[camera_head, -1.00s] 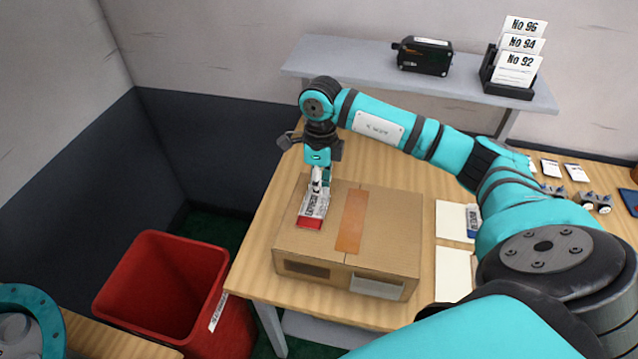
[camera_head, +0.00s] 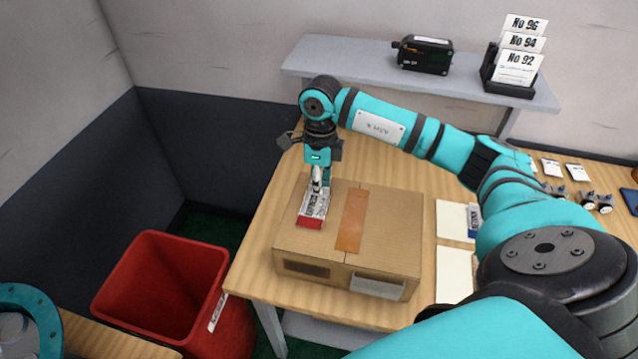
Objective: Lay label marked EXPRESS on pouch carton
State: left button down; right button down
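The pouch carton (camera_head: 390,235) is a closed brown box with an orange tape strip, standing on the wooden table. The EXPRESS label (camera_head: 312,210), white with a red end, is at the left part of the carton's top. My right gripper (camera_head: 317,182) points down at the label's far end, its fingers close together there. I cannot tell whether the label lies flat on the carton or is held just above it. My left gripper is out of view; only part of my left arm (camera_head: 30,310) shows at the lower left.
A red bin (camera_head: 165,290) stands left of the table. White sheets and a blue-marked label (camera_head: 474,220) lie right of the carton. A grey shelf (camera_head: 350,66) behind holds a black device (camera_head: 424,56) and a card holder (camera_head: 512,80). Small parts (camera_head: 595,202) lie at the far right.

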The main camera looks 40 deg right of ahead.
jog(key=shift+f, duration=0.1)
jog(key=c, duration=1.4)
grip_release()
notch_tip(320, 180, up, 12)
jog(key=shift+w+d, duration=0.3)
jog(key=shift+d, duration=0.1)
